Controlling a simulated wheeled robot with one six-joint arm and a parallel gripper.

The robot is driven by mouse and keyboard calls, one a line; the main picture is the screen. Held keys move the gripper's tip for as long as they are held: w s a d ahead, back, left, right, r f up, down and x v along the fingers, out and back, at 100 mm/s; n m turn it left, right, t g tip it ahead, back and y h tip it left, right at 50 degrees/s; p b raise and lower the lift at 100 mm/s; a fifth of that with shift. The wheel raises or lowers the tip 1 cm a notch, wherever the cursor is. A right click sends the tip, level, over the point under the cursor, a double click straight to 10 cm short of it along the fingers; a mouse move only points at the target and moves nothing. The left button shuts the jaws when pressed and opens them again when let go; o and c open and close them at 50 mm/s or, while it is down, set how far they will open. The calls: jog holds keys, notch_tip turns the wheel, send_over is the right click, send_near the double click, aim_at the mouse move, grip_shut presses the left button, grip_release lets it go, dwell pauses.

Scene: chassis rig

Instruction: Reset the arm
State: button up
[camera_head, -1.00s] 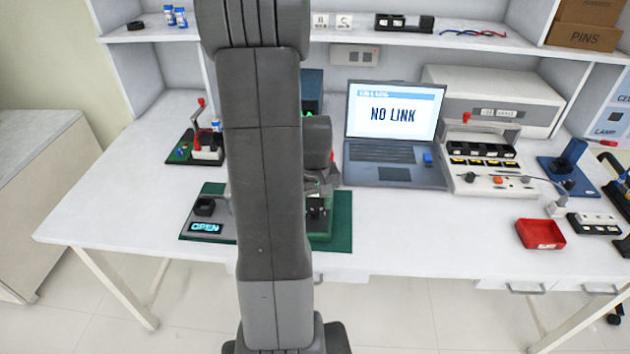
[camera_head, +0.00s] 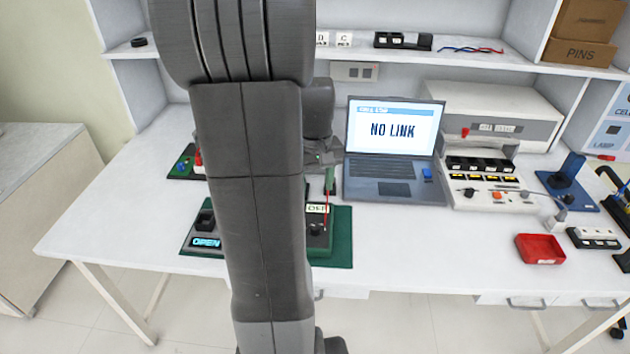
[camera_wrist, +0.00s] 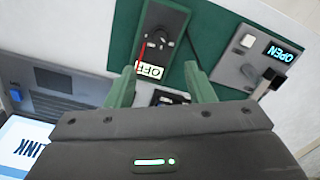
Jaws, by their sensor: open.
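My gripper (camera_wrist: 162,82) is open in the wrist view, its two green fingers apart with nothing between them. Below it is a green board (camera_wrist: 125,35) with a dark switch unit bearing a knob, a red line and an "OFF" label (camera_wrist: 150,70). In the head view my gripper (camera_head: 329,182) hangs just above that board (camera_head: 340,245), partly behind my own arm. The arm hides the board's middle. The "OFF" label (camera_head: 317,209) shows to the right of the arm, and a lit "OPEN" display (camera_head: 206,242) to the left.
A laptop (camera_head: 395,150) reading "NO LINK" stands right of my gripper. A slotted instrument (camera_head: 490,200), a red tray (camera_head: 540,249) and a blue stand (camera_head: 567,185) are farther right. A shelf (camera_head: 400,57) runs behind. The front left table is clear.

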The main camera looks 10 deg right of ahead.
notch_tip(320, 180, down, 14)
jog(key=shift+r+b, duration=0.1)
jog(key=shift+b, duration=0.45)
dwell(0.5)
jog(key=shift+f, duration=0.2)
jog(key=shift+r+m, duration=0.15)
jog(key=shift+m, duration=0.95)
jog(key=m+p, duration=0.1)
jog(key=m, duration=0.6)
jog(key=shift+p, duration=0.35)
notch_tip(320, 180, up, 13)
jog(key=shift+p, duration=0.35)
dwell(0.5)
